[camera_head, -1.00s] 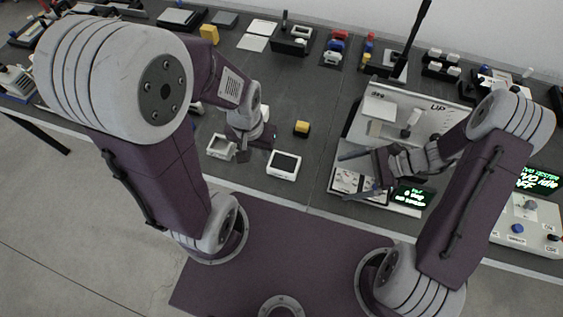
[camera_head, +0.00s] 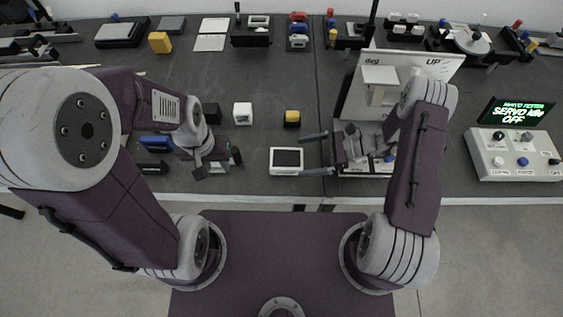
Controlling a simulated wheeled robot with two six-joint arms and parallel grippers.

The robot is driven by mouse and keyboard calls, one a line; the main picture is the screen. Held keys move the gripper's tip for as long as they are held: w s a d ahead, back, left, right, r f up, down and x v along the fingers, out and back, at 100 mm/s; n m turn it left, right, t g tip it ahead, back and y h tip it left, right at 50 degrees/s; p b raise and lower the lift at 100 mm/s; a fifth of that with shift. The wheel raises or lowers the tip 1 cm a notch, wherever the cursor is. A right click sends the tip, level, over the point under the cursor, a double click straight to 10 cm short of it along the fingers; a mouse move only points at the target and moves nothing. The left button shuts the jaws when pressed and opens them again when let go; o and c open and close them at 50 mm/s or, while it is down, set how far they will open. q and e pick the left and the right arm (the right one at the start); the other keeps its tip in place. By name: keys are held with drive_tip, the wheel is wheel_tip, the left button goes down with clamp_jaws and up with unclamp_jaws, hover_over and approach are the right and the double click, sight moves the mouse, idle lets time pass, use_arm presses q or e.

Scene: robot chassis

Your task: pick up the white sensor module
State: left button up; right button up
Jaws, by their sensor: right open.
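A small white cube (camera_head: 243,113), which looks like the white sensor module, sits on the dark bench between a black cube (camera_head: 212,113) and a yellow cube (camera_head: 292,118). My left gripper (camera_head: 205,168) is low over the bench, to the left of and nearer than the white cube; its fingers are too unclear to read. My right gripper (camera_head: 316,154) is open, its two fingers spread apart and pointing left. Nothing shows held in it. A white box with a dark screen (camera_head: 271,168) lies just left of its fingers.
Blue and dark parts (camera_head: 155,142) lie left of my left gripper. Several items line the back.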

sight(295, 158)
drive_tip(key=shift+a+f, duration=0.1)
drive_tip(key=shift+a, duration=0.35)
drive_tip(key=shift+a+f, duration=0.3)
drive_tip(key=shift+a, duration=0.1)
drive_tip(key=p+x, duration=0.1)
drive_tip(key=x, duration=0.4)
drive_tip(key=shift+a, duration=0.15)
drive_tip(key=shift+c, duration=0.7)
drive_tip(key=c, duration=1.5)
